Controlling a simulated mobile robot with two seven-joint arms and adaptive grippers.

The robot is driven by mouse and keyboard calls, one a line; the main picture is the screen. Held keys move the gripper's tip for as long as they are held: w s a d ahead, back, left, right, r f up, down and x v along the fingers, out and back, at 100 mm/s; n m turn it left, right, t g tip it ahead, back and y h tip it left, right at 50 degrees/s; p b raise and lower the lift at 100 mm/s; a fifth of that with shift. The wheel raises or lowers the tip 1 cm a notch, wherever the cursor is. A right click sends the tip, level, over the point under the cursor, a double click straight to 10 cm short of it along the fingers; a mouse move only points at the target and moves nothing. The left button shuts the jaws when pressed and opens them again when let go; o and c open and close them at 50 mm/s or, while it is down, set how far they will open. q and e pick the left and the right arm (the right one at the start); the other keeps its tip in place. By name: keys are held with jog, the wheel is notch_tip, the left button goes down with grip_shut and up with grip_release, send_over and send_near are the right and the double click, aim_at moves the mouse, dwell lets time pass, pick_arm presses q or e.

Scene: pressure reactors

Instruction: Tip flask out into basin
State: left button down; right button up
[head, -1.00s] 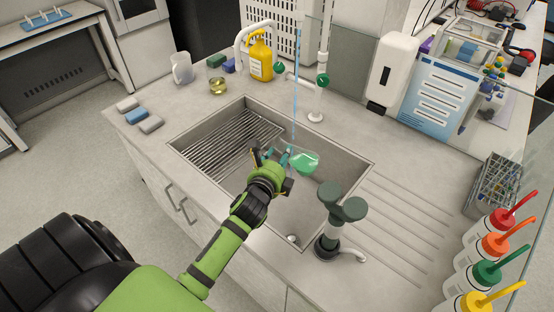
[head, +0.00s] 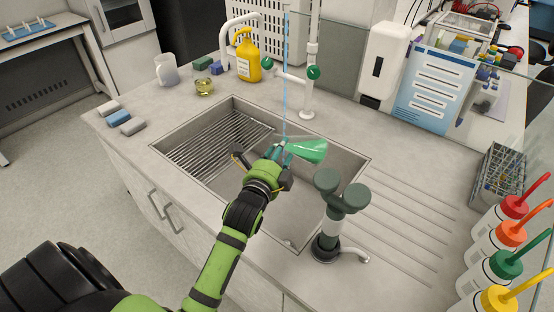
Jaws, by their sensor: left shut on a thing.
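The flask (head: 310,150), clear with green contents, is held over the basin (head: 222,188), a steel sink set in the grey counter. It lies on its side, its wide end pointing right and its neck end at my gripper. My left gripper (head: 278,153) is shut on the flask at the neck end; the fingers partly hide the neck. I cannot tell whether any liquid is leaving it. My right gripper is not in view.
A dark green twin-knob fixture (head: 335,215) stands at the basin's front right. A thin pale-blue vertical streak (head: 285,90) ends near the flask. A yellow bottle (head: 246,58) and white tap stand behind; capped wash bottles (head: 490,262) stand at right.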

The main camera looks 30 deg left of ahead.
pick_arm(q)
jog(key=shift+w+d+r+n+t+y+b, duration=0.1)
jog(key=shift+r+n+t+y+b, duration=0.3)
jog(key=shift+n, duration=0.9)
jog(key=shift+d+r+n+t+b, duration=0.15)
jog(key=shift+n+t+b, duration=0.4)
jog(key=shift+n+b, duration=0.6)
jog(key=shift+w+r+n+t+y+b, duration=0.1)
jog(key=shift+r+n+t+y+b, duration=0.25)
jog(key=shift+n, duration=1.1)
